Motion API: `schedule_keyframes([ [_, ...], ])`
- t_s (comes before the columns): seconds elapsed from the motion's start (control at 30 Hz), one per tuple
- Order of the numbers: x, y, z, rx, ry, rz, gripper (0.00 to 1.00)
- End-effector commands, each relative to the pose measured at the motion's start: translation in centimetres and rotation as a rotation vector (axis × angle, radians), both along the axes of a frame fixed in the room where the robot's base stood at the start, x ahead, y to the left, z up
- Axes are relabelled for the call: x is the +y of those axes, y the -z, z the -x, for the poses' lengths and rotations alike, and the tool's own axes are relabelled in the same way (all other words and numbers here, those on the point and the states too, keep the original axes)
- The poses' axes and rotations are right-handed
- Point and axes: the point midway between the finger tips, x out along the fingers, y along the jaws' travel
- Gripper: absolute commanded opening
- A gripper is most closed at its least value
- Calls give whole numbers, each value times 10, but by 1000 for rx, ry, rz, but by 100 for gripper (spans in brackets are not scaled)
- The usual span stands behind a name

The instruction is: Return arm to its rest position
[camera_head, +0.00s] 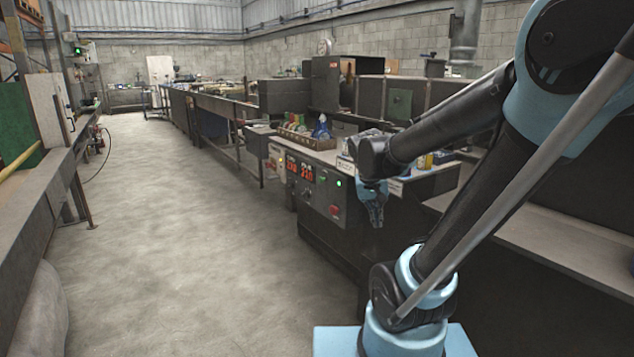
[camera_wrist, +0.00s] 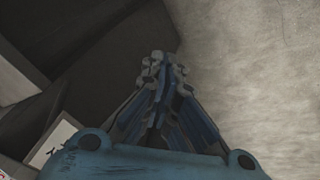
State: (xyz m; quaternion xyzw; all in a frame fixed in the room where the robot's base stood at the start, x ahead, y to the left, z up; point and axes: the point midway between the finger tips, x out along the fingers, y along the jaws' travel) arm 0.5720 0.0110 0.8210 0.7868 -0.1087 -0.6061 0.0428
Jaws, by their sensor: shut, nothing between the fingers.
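My gripper (camera_head: 375,218) hangs pointing down at the end of my arm, in front of the edge of the machine bench. Its fingers are together and nothing is between them. In the wrist view the closed fingers of my gripper (camera_wrist: 165,66) point up the picture, with the dark side of the bench to the left and the concrete floor to the right. My arm is bent, rising from its blue base at the lower right of the head view and reaching back toward the bench.
The control panel (camera_head: 308,183) with lit displays and buttons is left of my gripper. A rack (camera_head: 305,138) with coloured items stands on the bench. The long concrete floor (camera_head: 170,240) at left is clear. Another bench (camera_head: 40,200) runs along the left edge.

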Motion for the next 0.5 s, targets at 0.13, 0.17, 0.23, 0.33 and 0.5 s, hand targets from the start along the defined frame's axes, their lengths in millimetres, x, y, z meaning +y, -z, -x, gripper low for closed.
schedule_keyframes([
  [0.13,-11,8,35,26,-22,-39,0],
  [0.17,-12,10,42,31,-27,-47,0],
  [0.23,-15,15,56,40,-40,-66,0],
  [0.33,-17,23,77,51,-59,-94,0],
  [0.5,-17,38,109,62,-92,-142,0],
])
